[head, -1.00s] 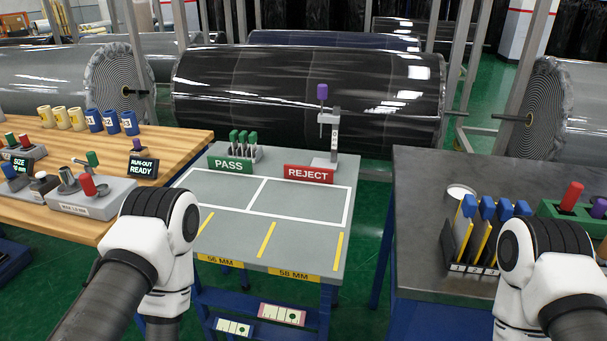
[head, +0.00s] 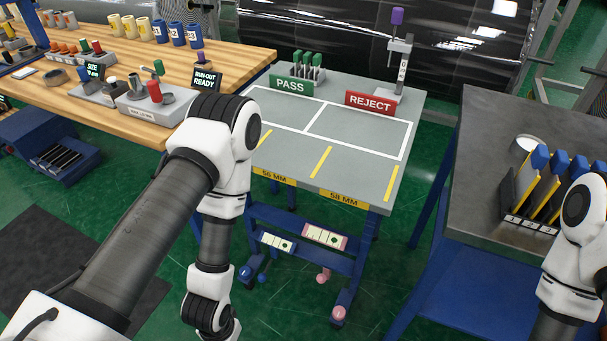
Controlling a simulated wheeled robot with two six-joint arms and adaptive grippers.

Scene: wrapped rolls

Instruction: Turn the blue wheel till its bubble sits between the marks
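A blue wheel (head: 246,273) sits low under the grey table, near the floor at its left end; a second small blue piece shows just right of it. Above it, on the blue lower frame, is a blue-edged level plate (head: 277,243) with a green patch. A pink-edged level plate (head: 324,237) is to its right, with pink wheels (head: 338,314) below. The bubbles and marks are too small to read. My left arm comes down left of the blue wheel, apart from it in the picture. Neither gripper is in view.
The grey table (head: 225,152) carries PASS (head: 290,86) and REJECT (head: 370,103) signs. A wooden bench (head: 120,125) stands left, with a blue rack (head: 45,145) beneath it. A dark metal table (head: 480,130) is at right. Green floor is open before the grey table.

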